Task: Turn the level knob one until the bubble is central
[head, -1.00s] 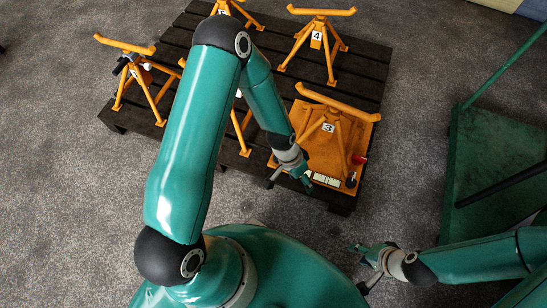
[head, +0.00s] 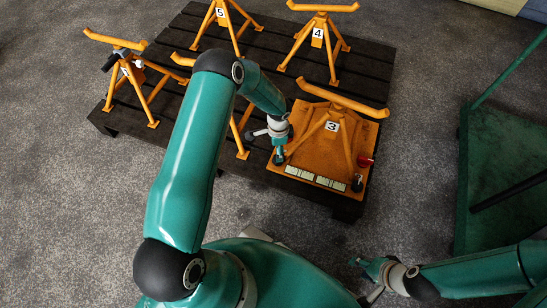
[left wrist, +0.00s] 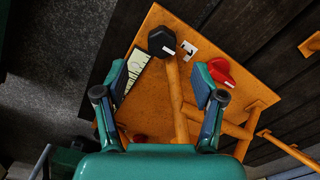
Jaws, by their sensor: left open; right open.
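An orange plate (head: 305,160) carries stand 3 (head: 340,108) and, along its front edge, a pale level strip (head: 315,178). The bubble is too small to make out. A dark knob (head: 357,183) is at the plate's front right corner, with a red knob (head: 366,162) behind it. In the left wrist view a dark knob (left wrist: 161,40), the red knob (left wrist: 220,70) and the strip (left wrist: 140,75) show. My left gripper (head: 278,157) is open over the plate's front left corner; whether it touches anything there is unclear. My right gripper (head: 368,275) is open and empty, in front of the pallet.
The plate lies on a dark slatted pallet (head: 270,55). Stands 4 (head: 318,35) and 5 (head: 222,18) and another orange stand (head: 130,75) are farther back and left. A green trolley (head: 500,160) is at the right. Grey floor lies between trolley and pallet.

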